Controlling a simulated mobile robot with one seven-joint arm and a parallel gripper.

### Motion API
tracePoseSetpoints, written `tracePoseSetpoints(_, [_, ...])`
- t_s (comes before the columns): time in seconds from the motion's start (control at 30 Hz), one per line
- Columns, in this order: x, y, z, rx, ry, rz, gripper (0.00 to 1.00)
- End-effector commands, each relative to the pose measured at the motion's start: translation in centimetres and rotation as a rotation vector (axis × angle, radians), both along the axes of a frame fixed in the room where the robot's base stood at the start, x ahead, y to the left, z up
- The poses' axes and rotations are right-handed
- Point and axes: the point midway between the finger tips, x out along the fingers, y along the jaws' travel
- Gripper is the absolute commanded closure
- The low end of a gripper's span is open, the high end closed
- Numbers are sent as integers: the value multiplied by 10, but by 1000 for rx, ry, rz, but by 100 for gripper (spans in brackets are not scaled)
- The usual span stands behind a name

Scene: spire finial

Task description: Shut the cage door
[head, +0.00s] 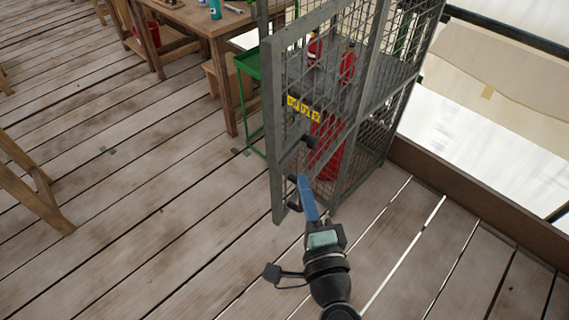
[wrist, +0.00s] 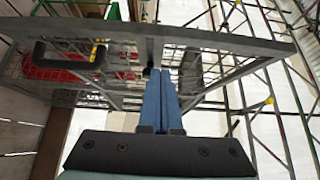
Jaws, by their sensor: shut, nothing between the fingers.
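The cage door (head: 273,130) is a grey metal frame with wire mesh, standing ajar on the tall cage (head: 377,95), its free edge towards the left. A black handle (head: 294,207) sits low near that edge; the handle also shows in the wrist view (wrist: 68,53) at the left. My gripper (head: 303,180) has blue fingers pressed together and empty. Its tips are close to the door frame, beside the handle and not around it. In the wrist view my gripper (wrist: 161,72) points at the door frame (wrist: 215,42); I cannot tell whether they touch.
Red bottles (head: 347,62) stand on the cage shelf, and a red cylinder (head: 327,145) stands below behind mesh. A yellow label (head: 303,109) hangs on the mesh. A green stand (head: 247,62) and a wooden workbench (head: 205,18) are behind left.

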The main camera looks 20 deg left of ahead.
Motion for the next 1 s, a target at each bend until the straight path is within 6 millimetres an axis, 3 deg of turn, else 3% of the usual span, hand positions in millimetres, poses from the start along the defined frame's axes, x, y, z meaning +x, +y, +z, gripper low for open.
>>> tracePoseSetpoints(0.1, [20,15,3,0,-1,2,100])
tracePoseSetpoints(0.4, [23,49,1,-1,-1,1,100])
tracePoseSetpoints(0.83, [24,52,0,-1,-1,-1,100])
tracePoseSetpoints(1.0, [27,63,0,0,2,0,100])
